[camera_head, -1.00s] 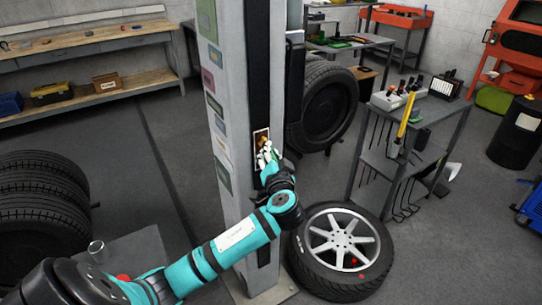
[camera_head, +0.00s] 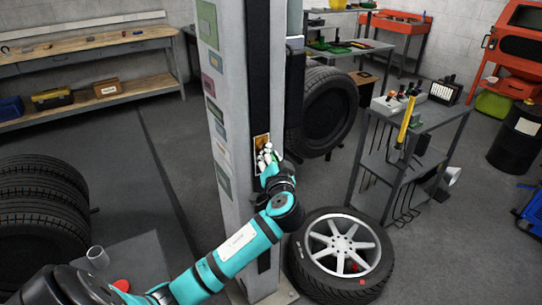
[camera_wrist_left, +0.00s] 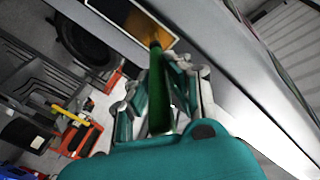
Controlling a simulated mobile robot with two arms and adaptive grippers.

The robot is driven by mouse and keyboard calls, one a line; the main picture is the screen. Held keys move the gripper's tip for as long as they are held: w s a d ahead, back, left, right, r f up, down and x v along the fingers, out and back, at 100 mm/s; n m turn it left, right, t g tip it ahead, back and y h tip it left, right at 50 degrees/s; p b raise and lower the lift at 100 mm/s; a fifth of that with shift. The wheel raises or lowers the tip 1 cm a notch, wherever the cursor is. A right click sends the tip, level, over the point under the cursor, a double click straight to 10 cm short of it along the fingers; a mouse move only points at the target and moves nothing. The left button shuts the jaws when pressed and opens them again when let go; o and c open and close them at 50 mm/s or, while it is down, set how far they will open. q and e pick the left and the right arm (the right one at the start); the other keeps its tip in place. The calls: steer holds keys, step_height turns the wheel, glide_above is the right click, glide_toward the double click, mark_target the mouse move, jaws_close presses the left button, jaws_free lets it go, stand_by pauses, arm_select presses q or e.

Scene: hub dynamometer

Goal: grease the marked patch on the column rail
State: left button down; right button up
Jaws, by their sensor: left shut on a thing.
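The marked patch (camera_head: 261,141) is a white-bordered rectangle on the black column rail (camera_head: 259,75). In the left wrist view the patch (camera_wrist_left: 128,17) is part dark and part amber-brown. My left gripper (camera_head: 267,158) is at the lower part of the patch and hides some of it. In the left wrist view the gripper (camera_wrist_left: 158,82) is shut on a green stick-like tool (camera_wrist_left: 160,95). The tool's dark tip is at the amber part of the patch, seemingly touching it. My right gripper is out of view.
A tyre with a silver wheel (camera_head: 341,245) lies on the floor right of the column base. A mounted tyre (camera_head: 328,108) is close behind the column. A grey tool cart (camera_head: 405,160) stands to the right.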

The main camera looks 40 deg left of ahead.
arm_select(q)
step_height(320, 180, down, 12)
steer(key=b, duration=1)
stand_by(0.6)
steer(key=shift+d, duration=0.1)
steer(key=shift+s+d+b, duration=0.15)
steer(key=shift+s+d, duration=0.25)
steer(key=shift+d, duration=0.5)
steer(key=shift+s+d+b, duration=0.15)
steer(key=shift+s+d, duration=0.2)
steer(key=shift+d, duration=0.55)
steer(key=shift+s+d+b, duration=0.15)
steer(key=shift+s+d, duration=0.25)
steer(key=shift+d, duration=0.5)
steer(key=d, duration=0.1)
steer(key=s+d, duration=0.1)
steer(key=shift+s+d, duration=0.1)
steer(key=shift+d, duration=0.25)
steer(key=shift+a, duration=0.1)
